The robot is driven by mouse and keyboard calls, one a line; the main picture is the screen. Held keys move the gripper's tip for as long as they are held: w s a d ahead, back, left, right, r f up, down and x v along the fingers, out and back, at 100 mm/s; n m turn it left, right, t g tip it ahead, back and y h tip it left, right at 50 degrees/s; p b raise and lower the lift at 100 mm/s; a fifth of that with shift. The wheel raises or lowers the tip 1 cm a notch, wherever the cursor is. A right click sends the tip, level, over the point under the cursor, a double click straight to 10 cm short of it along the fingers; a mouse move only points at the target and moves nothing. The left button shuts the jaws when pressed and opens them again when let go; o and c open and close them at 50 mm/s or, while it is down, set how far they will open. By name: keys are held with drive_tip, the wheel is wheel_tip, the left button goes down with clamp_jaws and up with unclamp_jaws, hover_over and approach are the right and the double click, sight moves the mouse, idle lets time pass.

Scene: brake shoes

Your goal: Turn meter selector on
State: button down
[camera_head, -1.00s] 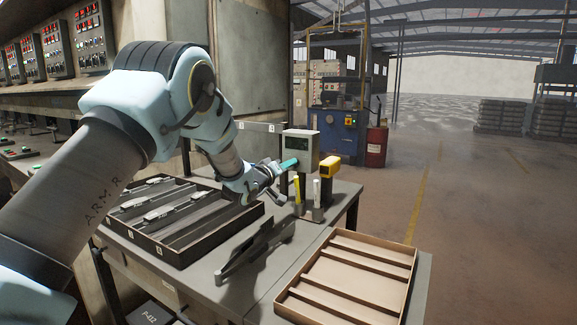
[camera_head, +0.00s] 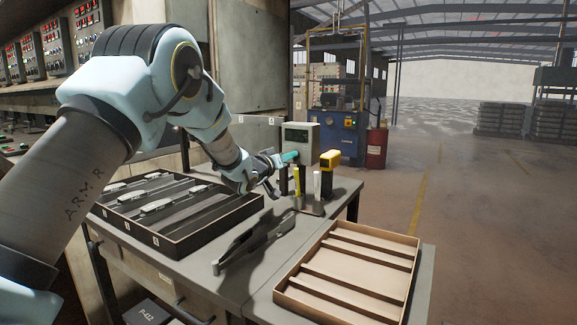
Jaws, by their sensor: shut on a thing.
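The meter (camera_head: 300,134) is a grey-green box with a dark display, standing at the back of the grey table. My gripper (camera_head: 284,160) is at the meter's lower left, shut on a small teal piece (camera_head: 290,156). The teal piece overlaps the meter's lower front in this view. I cannot tell whether it touches the meter. The selector cannot be made out at this size.
A dark tray (camera_head: 165,245) of brake shoes is at left. A dark loose part (camera_head: 250,245) and an empty tan tray (camera_head: 350,313) are in front.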

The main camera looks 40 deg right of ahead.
drive_tip(key=shift+s+f+m+b, duration=0.1)
drive_tip(key=shift+s+m+b, duration=0.05)
drive_tip(key=shift+m+b, duration=2.95)
drive_tip(key=shift+s+m+b, duration=0.1)
drive_tip(key=shift+m+b, duration=2.9)
drive_tip(key=shift+m, duration=0.1)
drive_tip(key=c, duration=0.9)
unclamp_jaws()
drive_tip(key=shift+c, duration=0.2)
